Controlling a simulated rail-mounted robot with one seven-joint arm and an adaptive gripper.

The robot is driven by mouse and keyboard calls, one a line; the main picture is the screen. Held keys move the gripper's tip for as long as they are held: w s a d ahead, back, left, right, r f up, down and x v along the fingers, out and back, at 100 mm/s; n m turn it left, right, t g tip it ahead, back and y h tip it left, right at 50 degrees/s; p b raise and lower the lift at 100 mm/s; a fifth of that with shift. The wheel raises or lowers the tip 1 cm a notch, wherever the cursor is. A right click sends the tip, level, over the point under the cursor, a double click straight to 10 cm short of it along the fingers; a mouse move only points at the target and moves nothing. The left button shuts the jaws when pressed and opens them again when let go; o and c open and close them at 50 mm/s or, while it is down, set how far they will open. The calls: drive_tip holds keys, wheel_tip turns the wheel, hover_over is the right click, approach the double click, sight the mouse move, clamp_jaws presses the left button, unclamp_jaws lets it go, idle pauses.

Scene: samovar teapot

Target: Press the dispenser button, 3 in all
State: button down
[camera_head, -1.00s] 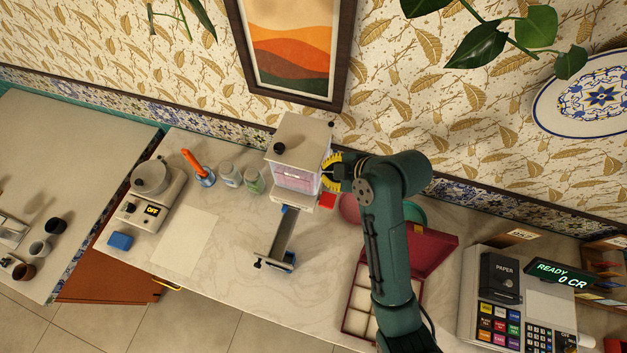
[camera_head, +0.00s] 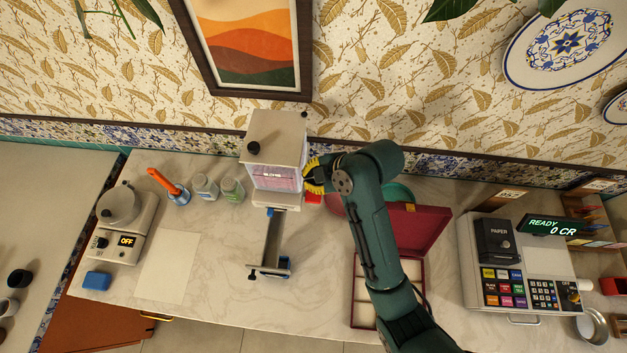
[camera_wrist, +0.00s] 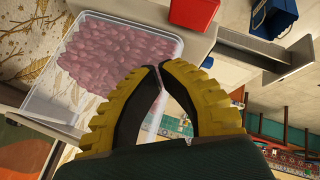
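The dispenser is a pale box with a clear tank (camera_head: 275,178) of pink pieces, standing on the counter in the head view. The tank (camera_wrist: 110,62) fills the upper left of the wrist view. A red block (camera_head: 314,197), apparently the button, sits low on the dispenser's right side; it also shows at the top of the wrist view (camera_wrist: 194,11). My gripper (camera_head: 307,176) has yellow ribbed fingers and is beside the tank's right side, just above the red block. In the wrist view the fingertips (camera_wrist: 160,68) nearly meet, with nothing seen between them. Contact with the tank cannot be told.
A grey chute (camera_head: 273,238) extends forward from the dispenser. A dark red open box (camera_head: 415,228) lies right of it, partly behind my arm. A scale (camera_head: 120,225) and jars (camera_head: 205,187) stand left. A register (camera_head: 500,265) stands right. Paper (camera_head: 167,265) covers some counter.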

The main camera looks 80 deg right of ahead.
sight(302, 187)
drive_tip(key=shift+f+b, duration=1.2)
drive_tip(key=shift+f, duration=1.05)
drive_tip(key=shift+f, duration=0.45)
drive_tip(key=shift+f+b, duration=0.75)
drive_tip(key=shift+f, duration=0.6)
idle(0.4)
drive_tip(key=shift+r, duration=0.1)
drive_tip(key=shift+r+p, duration=1.65)
drive_tip(key=shift+p, duration=0.05)
drive_tip(key=shift+r, duration=0.1)
wheel_tip(302, 187, up, 5)
drive_tip(key=p, duration=0.4)
drive_tip(key=shift+p, duration=0.4)
